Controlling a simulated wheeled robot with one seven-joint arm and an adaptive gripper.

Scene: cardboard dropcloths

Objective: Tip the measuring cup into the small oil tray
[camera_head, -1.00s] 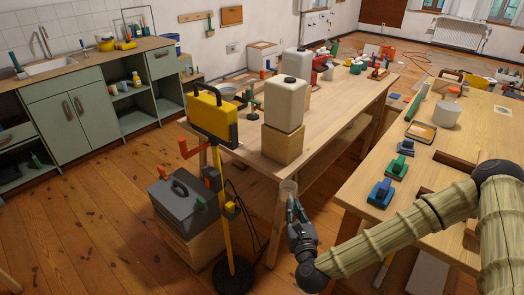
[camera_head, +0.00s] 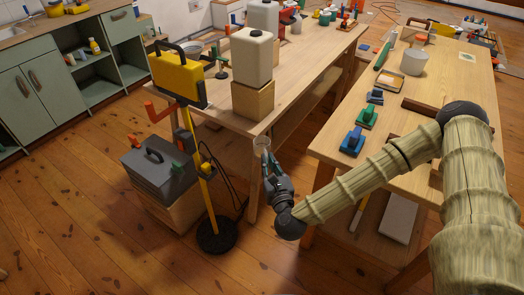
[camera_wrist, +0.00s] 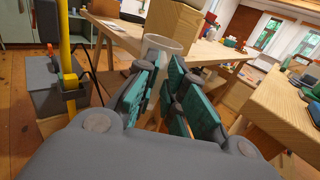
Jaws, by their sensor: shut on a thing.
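My gripper (camera_head: 267,160) is shut on a small pale, see-through cup (camera_head: 261,144), which looks like the measuring cup. The cup looks about upright, just in front of the near end of the left table. In the wrist view the cup (camera_wrist: 161,43) is at the tips of the green fingers (camera_wrist: 160,85). Its contents cannot be made out. A small dark-rimmed tray (camera_head: 376,78) with an amber middle lies on the right table, well to the right of my gripper and farther back. It may be the oil tray, but I cannot be sure.
The left table (camera_head: 292,88) holds a white canister (camera_head: 251,57) on a wooden block (camera_head: 253,98). A yellow stand (camera_head: 194,150) and grey toolbox (camera_head: 158,165) are left of my gripper. Sanding blocks (camera_head: 352,140) and a white pot (camera_head: 414,62) occupy the right table. A floor gap separates the tables.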

